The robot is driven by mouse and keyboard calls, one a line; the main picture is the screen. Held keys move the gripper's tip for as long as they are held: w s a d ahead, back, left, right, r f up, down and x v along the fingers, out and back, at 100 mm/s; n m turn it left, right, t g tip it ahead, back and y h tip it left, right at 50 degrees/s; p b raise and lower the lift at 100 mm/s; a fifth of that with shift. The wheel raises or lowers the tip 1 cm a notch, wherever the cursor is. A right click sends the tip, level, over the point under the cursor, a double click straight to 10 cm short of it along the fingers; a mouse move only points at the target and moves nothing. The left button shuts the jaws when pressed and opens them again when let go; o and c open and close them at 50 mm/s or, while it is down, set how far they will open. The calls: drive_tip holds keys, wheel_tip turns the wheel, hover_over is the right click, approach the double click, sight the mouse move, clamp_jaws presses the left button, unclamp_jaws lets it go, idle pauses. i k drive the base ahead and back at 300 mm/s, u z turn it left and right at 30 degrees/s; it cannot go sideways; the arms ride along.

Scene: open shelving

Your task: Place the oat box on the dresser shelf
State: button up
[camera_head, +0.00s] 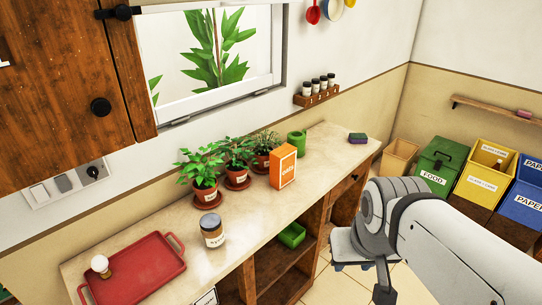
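The orange oat box (283,166) stands upright on the dresser's light top (250,210), in front of the potted plants. Its label is too small to read surely. The dresser has open wooden shelf compartments (272,262) below the top, on the side facing the floor. My arm comes in from the lower right and bends near the dresser's right end. A dark part hangs below that bend, but I cannot make out gripper fingers there. Nothing of mine touches the box.
A jar (212,230), red tray (140,270) with a small bottle, and a sponge (357,138) are on the top. A green container (292,236) sits in a compartment. Waste bins (440,165) stand at right. Clear floor (335,287) shows between dresser and arm.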

sight(263, 260)
drive_tip(key=z, duration=0.05)
drive_tip(key=i, duration=1)
drive_tip(key=u, duration=0.05)
